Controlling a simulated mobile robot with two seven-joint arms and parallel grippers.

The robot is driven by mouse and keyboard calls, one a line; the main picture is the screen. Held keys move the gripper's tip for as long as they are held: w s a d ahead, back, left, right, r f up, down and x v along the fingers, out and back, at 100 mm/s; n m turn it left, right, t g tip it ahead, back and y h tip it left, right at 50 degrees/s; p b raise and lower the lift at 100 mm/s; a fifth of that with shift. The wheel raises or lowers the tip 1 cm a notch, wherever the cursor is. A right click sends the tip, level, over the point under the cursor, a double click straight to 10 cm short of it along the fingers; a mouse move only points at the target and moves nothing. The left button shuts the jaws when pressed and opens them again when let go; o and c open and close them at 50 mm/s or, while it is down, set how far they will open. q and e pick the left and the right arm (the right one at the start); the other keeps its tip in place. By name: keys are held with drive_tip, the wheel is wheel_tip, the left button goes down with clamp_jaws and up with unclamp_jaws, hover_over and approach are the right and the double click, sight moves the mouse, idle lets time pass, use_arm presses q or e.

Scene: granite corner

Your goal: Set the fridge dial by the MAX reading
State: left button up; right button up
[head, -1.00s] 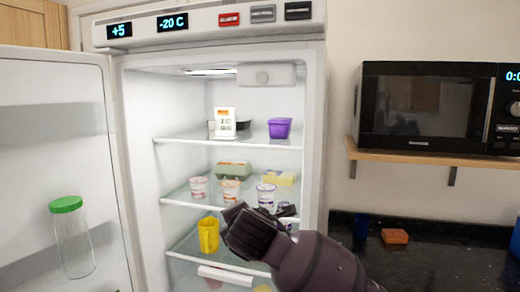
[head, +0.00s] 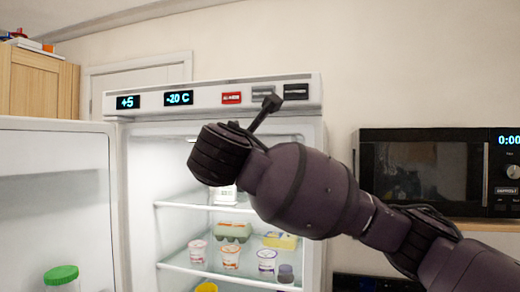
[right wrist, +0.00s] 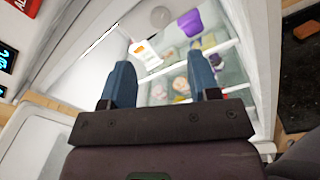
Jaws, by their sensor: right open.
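The fridge (head: 215,97) stands open, with its door swung to the left. My right arm crosses in front of it in the head view, and its fingertips are not clear there. In the right wrist view my right gripper (right wrist: 162,80) is open and empty, with two blue fingers pointing into the fridge. A round white dial (right wrist: 160,16) shows beyond them near the fridge ceiling; my arm hides it in the head view. A white thermometer card (right wrist: 146,56) stands on the top shelf, partly hidden in the head view (head: 225,196). Its reading is too small to read.
A purple tub (right wrist: 190,22) sits on the top shelf. Yogurt cups (head: 230,256) and an egg carton (head: 233,230) stand below. A microwave (head: 430,175) is to the right.

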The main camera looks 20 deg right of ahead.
drive_tip(key=p+x, duration=0.2)
drive_tip(key=x, duration=0.7)
drive_tip(key=shift+w+d, duration=0.15)
drive_tip(key=shift+w, duration=0.15)
drive_tip(key=c, duration=0.9)
